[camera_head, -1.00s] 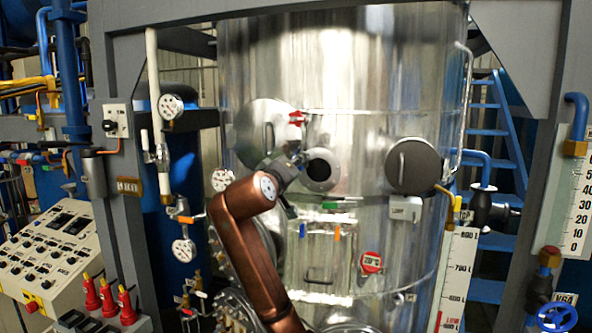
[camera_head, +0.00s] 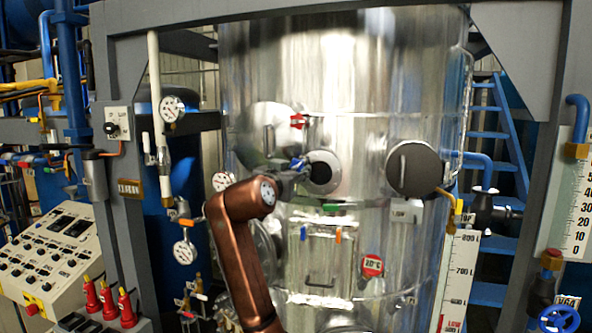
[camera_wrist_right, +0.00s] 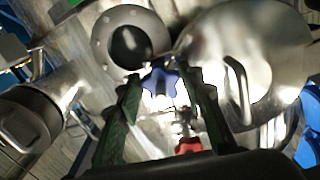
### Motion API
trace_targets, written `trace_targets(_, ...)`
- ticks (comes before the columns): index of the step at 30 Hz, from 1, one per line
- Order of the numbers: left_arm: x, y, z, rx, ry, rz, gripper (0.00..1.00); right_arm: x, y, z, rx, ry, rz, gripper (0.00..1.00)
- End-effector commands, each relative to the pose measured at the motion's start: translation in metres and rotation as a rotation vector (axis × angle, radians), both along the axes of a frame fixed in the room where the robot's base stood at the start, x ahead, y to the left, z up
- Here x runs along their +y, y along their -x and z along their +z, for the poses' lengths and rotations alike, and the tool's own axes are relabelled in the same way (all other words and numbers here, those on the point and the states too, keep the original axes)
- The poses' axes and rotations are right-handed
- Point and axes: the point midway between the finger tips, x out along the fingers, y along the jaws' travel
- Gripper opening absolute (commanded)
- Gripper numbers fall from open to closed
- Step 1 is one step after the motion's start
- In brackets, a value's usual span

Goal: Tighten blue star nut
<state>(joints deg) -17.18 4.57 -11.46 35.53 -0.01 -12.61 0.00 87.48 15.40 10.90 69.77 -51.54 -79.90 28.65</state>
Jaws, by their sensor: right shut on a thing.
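The blue star nut (camera_head: 298,163) shows as a small blue patch beside the round port on the steel vessel. In the right wrist view, the blue star nut (camera_wrist_right: 160,80) sits between the tips of the two green fingers. My right gripper (camera_head: 293,170) reaches to it from the left, at the end of the copper-coloured arm. In the wrist view, my right gripper (camera_wrist_right: 165,90) is shut on the nut, its fingers spaced by the nut's width. The gripper partly hides the nut in the head view. My left gripper is not in view.
The round open port (camera_head: 324,172) is just right of the gripper. A red knob (camera_head: 297,121) is above it. A dark round cover (camera_head: 413,167) with a handle is further right. A red round tag (camera_head: 372,265) is lower on the vessel (camera_head: 345,70).

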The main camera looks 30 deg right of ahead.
Motion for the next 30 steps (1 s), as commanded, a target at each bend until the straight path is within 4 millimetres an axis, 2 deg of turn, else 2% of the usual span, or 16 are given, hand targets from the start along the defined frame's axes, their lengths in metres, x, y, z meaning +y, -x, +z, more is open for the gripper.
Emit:
trace_targets(1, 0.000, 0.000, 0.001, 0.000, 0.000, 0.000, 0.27, 0.001, -0.002, -0.005, -0.023, -0.036, 0.001, 0.11)
trace_targets(18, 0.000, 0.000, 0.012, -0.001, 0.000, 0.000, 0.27, 0.003, -0.005, -0.004, -0.419, -0.374, -0.001, 0.11)
trace_targets(30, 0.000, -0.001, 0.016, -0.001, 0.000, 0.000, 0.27, 0.003, -0.005, -0.004, -0.584, -0.514, -0.002, 0.11)
